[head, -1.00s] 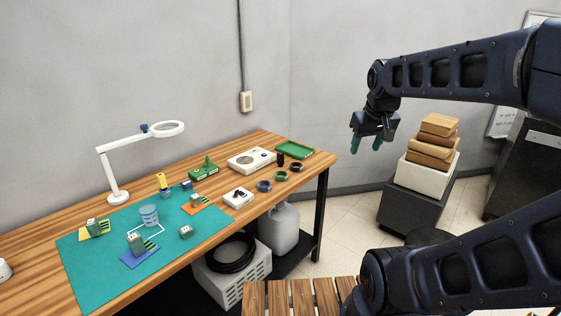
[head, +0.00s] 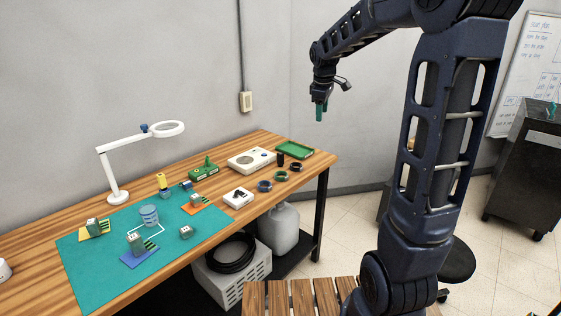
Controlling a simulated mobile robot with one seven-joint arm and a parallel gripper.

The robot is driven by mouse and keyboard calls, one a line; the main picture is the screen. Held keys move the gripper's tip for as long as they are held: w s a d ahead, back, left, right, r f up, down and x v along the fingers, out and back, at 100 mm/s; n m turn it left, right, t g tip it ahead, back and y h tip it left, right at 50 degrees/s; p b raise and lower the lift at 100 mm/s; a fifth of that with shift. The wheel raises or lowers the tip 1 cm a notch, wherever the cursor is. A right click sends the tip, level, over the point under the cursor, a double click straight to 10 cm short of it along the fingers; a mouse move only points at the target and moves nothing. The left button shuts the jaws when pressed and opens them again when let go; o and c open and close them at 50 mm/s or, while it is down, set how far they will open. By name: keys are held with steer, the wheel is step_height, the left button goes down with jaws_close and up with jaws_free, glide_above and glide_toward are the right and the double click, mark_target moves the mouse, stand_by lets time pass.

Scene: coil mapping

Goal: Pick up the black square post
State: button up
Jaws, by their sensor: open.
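A small dark upright post (head: 281,159) stands on the wooden bench, at the near left corner of a green tray. It is too small to tell whether it is square. My gripper (head: 319,113), with green fingers pointing down, is in the air above and to the right of the post, well apart from it. The fingers overlap in this view. The gripper is open and holds nothing visible.
Dark, green and blue rings (head: 265,186) lie near the post. The green tray (head: 294,149) and a cream box (head: 251,160) flank it. A magnifier lamp (head: 117,198) and a teal mat (head: 92,271) are further left.

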steer(key=w+a+f+n+g, duration=0.1)
steer(key=w+a+f+n, duration=0.3)
steer(key=w, duration=0.4)
steer(key=w+a+f+n, duration=0.25)
steer(key=w+f, duration=0.25)
steer(key=w, duration=0.3)
steer(key=n, duration=0.6)
glide_toward(281, 159)
steer(key=w+a, duration=0.2)
steer(key=shift+g+h, duration=0.3)
steer(key=shift+g, duration=0.1)
steer(key=f, duration=0.4)
steer(key=w+d+f, duration=0.1)
steer(key=f, duration=0.1)
steer(key=shift+d, duration=0.1)
steer(key=shift+w+d+f, duration=0.1)
steer(key=shift+d+f, duration=0.15)
steer(key=shift+f, duration=0.6)
steer(key=shift+d+f, duration=0.3)
steer(key=shift+f, duration=0.55)
steer(key=shift+w+d+f, duration=0.1)
steer(key=shift+d+f, duration=0.15)
steer(key=shift+f, duration=0.6)
steer(key=c, duration=1.1)
